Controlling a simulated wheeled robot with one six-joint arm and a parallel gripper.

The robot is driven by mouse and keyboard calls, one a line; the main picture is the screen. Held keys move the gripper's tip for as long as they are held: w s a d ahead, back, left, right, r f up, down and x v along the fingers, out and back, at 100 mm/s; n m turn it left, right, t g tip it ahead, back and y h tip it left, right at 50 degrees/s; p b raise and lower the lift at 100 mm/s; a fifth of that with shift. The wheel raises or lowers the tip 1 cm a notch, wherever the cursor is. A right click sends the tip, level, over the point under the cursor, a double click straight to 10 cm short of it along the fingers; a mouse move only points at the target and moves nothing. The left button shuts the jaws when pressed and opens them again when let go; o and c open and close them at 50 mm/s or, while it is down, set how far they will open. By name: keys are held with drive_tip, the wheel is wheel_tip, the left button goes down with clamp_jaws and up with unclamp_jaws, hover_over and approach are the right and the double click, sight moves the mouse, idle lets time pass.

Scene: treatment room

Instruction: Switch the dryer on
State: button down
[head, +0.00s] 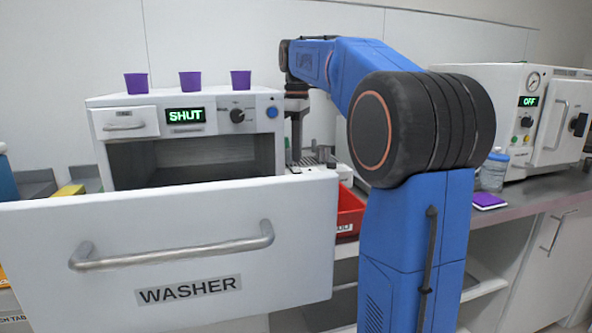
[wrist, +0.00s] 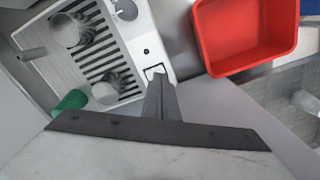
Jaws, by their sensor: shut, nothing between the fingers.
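A light slatted unit with pegs (wrist: 122,50), which looks like the dryer, fills the upper left of the wrist view. In the head view a small part of it (head: 318,156) shows behind the washer's open front. A small white switch in a dark frame (wrist: 153,70) sits on its near edge, with a black dot beside it. No dryer label or display is readable. My gripper (wrist: 160,82) is shut and empty, its tips right at the switch and partly covering it; I cannot tell whether they touch. In the head view my gripper (head: 295,158) points down beside the washer.
The washer (head: 190,98) reads SHUT, with its large front panel (head: 180,215) pulled out and purple cups on top. A red bin (wrist: 245,35) is right of the slatted unit. A green object (wrist: 70,101) lies at its left. A machine reading OFF (head: 505,90) stands at right.

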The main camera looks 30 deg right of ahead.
sight(297, 171)
drive_tip(key=shift+r, duration=2)
